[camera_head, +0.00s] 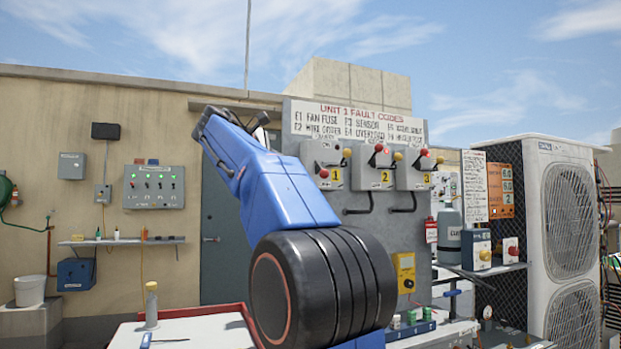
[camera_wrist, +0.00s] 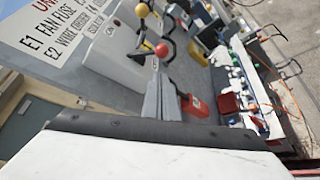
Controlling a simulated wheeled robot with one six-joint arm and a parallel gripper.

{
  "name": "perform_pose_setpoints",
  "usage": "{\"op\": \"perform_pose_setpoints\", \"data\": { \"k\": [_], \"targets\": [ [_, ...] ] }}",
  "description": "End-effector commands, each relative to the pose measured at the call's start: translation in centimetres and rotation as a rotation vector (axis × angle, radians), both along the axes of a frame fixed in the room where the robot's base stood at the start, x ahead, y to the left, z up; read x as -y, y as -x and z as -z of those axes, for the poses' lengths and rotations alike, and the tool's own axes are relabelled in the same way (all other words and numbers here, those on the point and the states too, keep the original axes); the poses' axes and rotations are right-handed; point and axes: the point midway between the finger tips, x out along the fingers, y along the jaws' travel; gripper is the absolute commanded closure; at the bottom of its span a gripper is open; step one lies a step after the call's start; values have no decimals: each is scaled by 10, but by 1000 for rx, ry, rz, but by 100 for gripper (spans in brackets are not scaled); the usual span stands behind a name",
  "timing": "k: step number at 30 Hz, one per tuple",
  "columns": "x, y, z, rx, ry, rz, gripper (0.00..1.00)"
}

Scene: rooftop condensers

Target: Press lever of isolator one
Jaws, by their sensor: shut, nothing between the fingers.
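Isolator one (camera_head: 322,158) is a grey box on the grey panel, left of the other two isolators. In the head view its yellow knob (camera_head: 347,152) is at the upper right, and its red knob (camera_head: 323,173) sits lower on the front than the red knobs of its neighbours. In the tilted wrist view the box (camera_wrist: 122,55) is close, with the red knob (camera_wrist: 162,50) just beyond my gripper (camera_wrist: 161,82). The grey fingers are shut and empty, seemingly short of the knob; contact cannot be judged.
Isolator two (camera_head: 372,170) and isolator three (camera_head: 414,172) are close on the right. A fault-code sign (camera_head: 358,122) hangs above. Below are a yellow meter (camera_head: 404,272) and a cluttered bench. A white condenser (camera_head: 560,210) stands at the right.

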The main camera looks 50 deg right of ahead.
Motion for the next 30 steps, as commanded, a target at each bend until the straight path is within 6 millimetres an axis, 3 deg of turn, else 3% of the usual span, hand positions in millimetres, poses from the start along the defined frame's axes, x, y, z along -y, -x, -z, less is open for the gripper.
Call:
{"op": "perform_pose_setpoints", "data": {
  "k": [7,21,30],
  "targets": [
    [17,2,5,0,-1,2,100],
    [80,7,23,0,0,1,100],
    [96,7,27,0,-1,0,100]
  ]
}}
